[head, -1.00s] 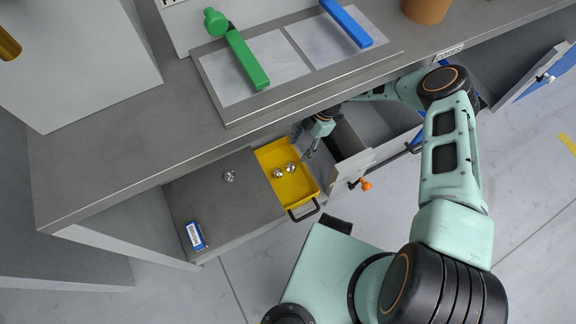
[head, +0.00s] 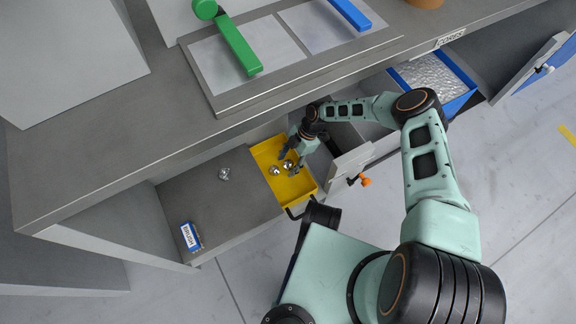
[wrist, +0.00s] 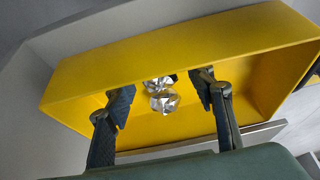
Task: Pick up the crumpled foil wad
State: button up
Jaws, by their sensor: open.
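Two shiny silver crumpled lumps that look like foil lie close together in the yellow tray. One is the left lump (head: 275,169) and the other the right lump (head: 288,164). The wrist view shows them as an upper lump (wrist: 157,83) and a lower lump (wrist: 165,103). A third silver lump (head: 224,174) lies on the grey shelf left of the tray. My gripper (head: 288,165) is open over the tray, its fingers around the right lump's position. In the wrist view my gripper (wrist: 163,95) has both lumps between its spread fingers, apparently touching neither.
The yellow tray (head: 303,187) has raised walls and a dark handle at its front. The counter edge (head: 200,140) overhangs the shelf. A blue-and-white labelled box (head: 190,236) sits at the shelf's front left.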

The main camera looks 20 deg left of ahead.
aim_at(285, 164)
jog(key=shift+r, duration=0.1)
jog(key=c, duration=0.8)
jog(key=shift+r, duration=0.45)
notch_tip(285, 164, up, 2)
jog(key=shift+r+p, duration=0.25)
jog(key=shift+p, duration=0.5)
jog(key=s+d+r+p, duration=0.2)
jog(key=d+r, duration=0.1)
jog(key=s+d+r+p, duration=0.2)
jog(key=s+d+r, duration=0.1)
jog(key=d, duration=0.1)
jog(key=s+d+r+p, duration=0.2)
jog(key=s+d+r, duration=0.1)
jog(key=d, duration=0.1)
jog(key=shift+s+d+r, duration=0.15)
jog(key=shift+s+r, duration=0.05)
jog(key=shift+r, duration=0.1)
